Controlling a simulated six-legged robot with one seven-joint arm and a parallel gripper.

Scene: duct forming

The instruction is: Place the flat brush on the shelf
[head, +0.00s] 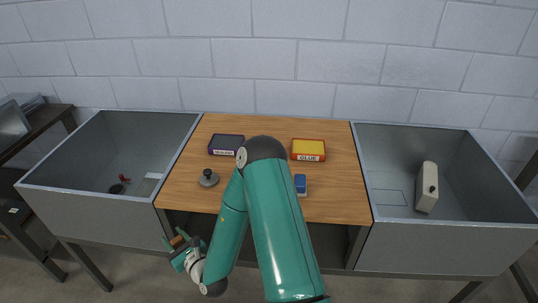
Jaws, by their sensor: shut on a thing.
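My gripper (178,245) is low at the front left, in front of the wooden table's (190,195) front edge and below its top. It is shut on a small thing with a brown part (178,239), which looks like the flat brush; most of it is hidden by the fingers. A dark open space (351,235) shows under the table top, and the shelf may be there; its surface is hard to make out. My arm crosses the table's middle and hides part of it.
On the table are a purple box (226,144), a yellow glue box (308,149), a grey knobbed disc (208,178) and a small blue thing (300,185). Grey bins stand left (90,205) and right (450,240); the right one holds a beige block (427,187).

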